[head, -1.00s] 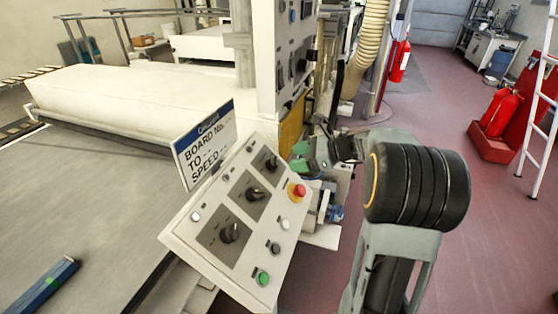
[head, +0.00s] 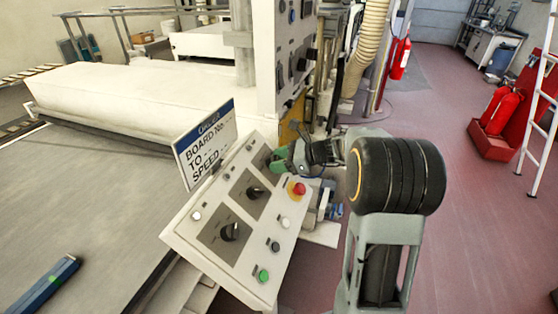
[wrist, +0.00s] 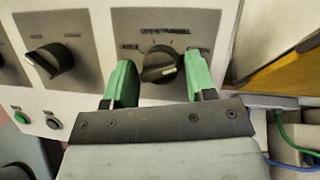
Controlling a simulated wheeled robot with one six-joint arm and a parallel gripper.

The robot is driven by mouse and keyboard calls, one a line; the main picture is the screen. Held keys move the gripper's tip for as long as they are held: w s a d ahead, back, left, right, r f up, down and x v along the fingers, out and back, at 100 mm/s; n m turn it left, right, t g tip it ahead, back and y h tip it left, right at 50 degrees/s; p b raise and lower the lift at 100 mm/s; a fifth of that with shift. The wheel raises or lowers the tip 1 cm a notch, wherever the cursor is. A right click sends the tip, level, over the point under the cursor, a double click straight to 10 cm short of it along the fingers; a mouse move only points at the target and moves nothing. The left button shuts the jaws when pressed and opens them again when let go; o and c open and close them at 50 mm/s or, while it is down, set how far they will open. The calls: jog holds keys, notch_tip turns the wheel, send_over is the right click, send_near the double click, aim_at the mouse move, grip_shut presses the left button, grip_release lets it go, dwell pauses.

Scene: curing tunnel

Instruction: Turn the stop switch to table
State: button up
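The sloped control panel (head: 225,262) carries three black rotary knobs on grey plates. My gripper (head: 277,160) is at the upper right knob and hides it in the head view. In the wrist view this knob (wrist: 160,65) sits between the two green fingertips of my gripper (wrist: 161,82). The fingers are open, one on each side, with a small gap showing at each. Small position labels curve above the knob; they are too blurred to read surely. A pale mark shows on the knob's right side. Another knob (wrist: 48,61) is to the left.
A board sign (head: 205,145) rises behind the panel's left edge. A green button (head: 263,276) is at the panel's bottom. Blue and green cables (wrist: 290,143) lie right of the panel.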

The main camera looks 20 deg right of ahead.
jog(key=c, duration=0.6)
